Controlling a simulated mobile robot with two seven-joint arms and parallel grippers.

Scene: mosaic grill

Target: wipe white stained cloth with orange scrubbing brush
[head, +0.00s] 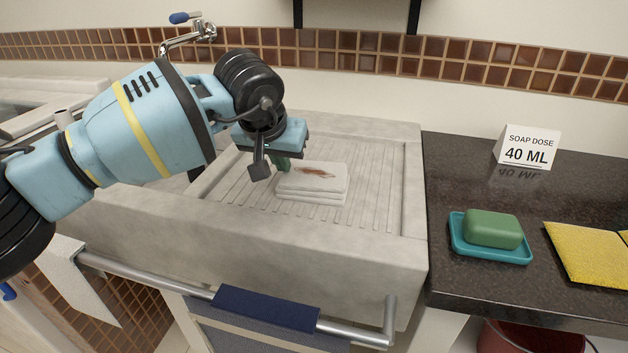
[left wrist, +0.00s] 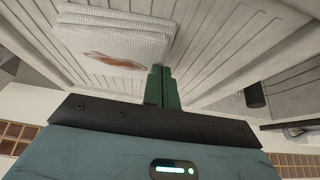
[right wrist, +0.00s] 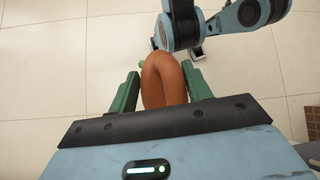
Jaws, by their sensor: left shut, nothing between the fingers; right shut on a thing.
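The white stained cloth (head: 312,189) lies folded in a stack on the ribbed floor of the stone sink, with a reddish-brown stain on top. It also shows in the left wrist view (left wrist: 118,22). My left gripper (head: 283,164) is shut and empty, its green fingertips (left wrist: 162,86) beside the cloth's left back corner; I cannot tell whether they touch it. My right gripper (right wrist: 164,86) is shut on an orange looped thing, seemingly the orange scrubbing brush (right wrist: 164,76), above a tiled floor. Its bristles are hidden. The right gripper is outside the head view.
A dark counter (head: 455,180) stands right of the sink (head: 330,240). On it are green soap (head: 493,228) on a teal dish (head: 463,246), a yellow sponge cloth (head: 585,255) and a soap dose sign (head: 527,146). A rail (head: 345,330) with a blue towel (head: 265,308) runs along the front.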

